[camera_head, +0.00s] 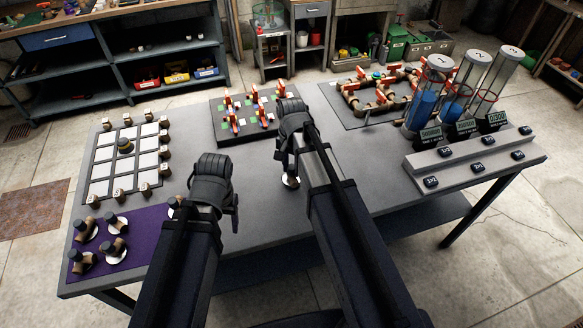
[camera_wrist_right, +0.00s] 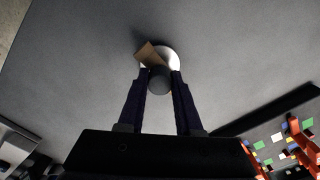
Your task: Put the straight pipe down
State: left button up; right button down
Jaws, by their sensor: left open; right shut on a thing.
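My right gripper (camera_wrist_right: 160,78) is shut on a piece with a dark round knob (camera_wrist_right: 159,80), a tan pipe part (camera_wrist_right: 150,54) and a pale round disc (camera_wrist_right: 172,58). I take this piece for the straight pipe; its full shape is hidden. In the head view the disc (camera_head: 291,181) shows just below the right gripper (camera_head: 288,165), over the middle of the grey table. I cannot tell whether the piece touches the table. My left gripper (camera_head: 233,195) is open, beside the purple mat's right edge; its fingers are mostly hidden.
The purple mat (camera_head: 147,219) at front left holds several knobbed pipe pieces. A white-tiled board (camera_head: 108,160) lies behind it. A dark board with coloured pieces (camera_head: 222,134) and a pipe-loop board (camera_head: 345,119) lie at the back. Clear tubes (camera_head: 428,95) stand right. Bare table (camera_head: 400,190) lies between.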

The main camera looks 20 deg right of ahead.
aim_at(292, 167)
notch_tip(292, 167, up, 9)
jog(key=p, duration=0.8)
jog(key=shift+f, duration=0.25)
